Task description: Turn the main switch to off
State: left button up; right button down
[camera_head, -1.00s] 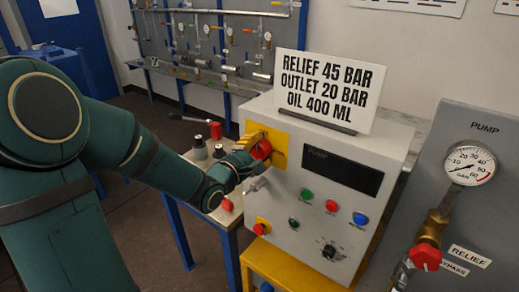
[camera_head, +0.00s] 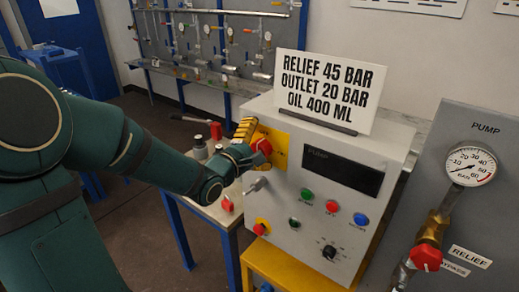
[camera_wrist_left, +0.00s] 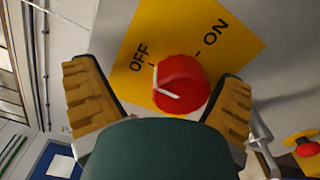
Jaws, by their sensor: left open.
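The main switch (camera_head: 262,146) is a red round knob on a yellow plate (camera_head: 281,150) at the upper left of the grey control box's front. In the left wrist view the knob (camera_wrist_left: 181,84) sits between the words OFF and ON. Its white mark points toward the OFF tick. My left gripper (camera_head: 248,143) is open in front of the knob. Its two tan fingers stand on either side of it, apart from it, with a gap clear at the left finger. My right gripper is not in view.
The control box (camera_head: 300,235) also has a dark display, coloured buttons, a small black knob and a red-and-yellow emergency stop (camera_head: 261,228). A grey lever (camera_head: 257,186) sticks out just below my gripper. A sign (camera_head: 331,88) stands on top. A pump gauge panel (camera_head: 480,215) stands at right.

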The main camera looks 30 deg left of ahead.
aim_at(259, 141)
pick_arm(q)
jog(key=r, duration=0.5)
jog(key=s+r, duration=0.1)
jog(key=r, duration=0.2)
jog(key=shift+r, duration=0.2)
jog(key=shift+w+d, duration=0.15)
jog(key=shift+w, duration=0.6)
jog(key=shift+s+f, duration=0.1)
jog(key=shift+s, duration=0.25)
jog(key=shift+w, duration=0.1)
jog(key=shift+w+f, duration=0.1)
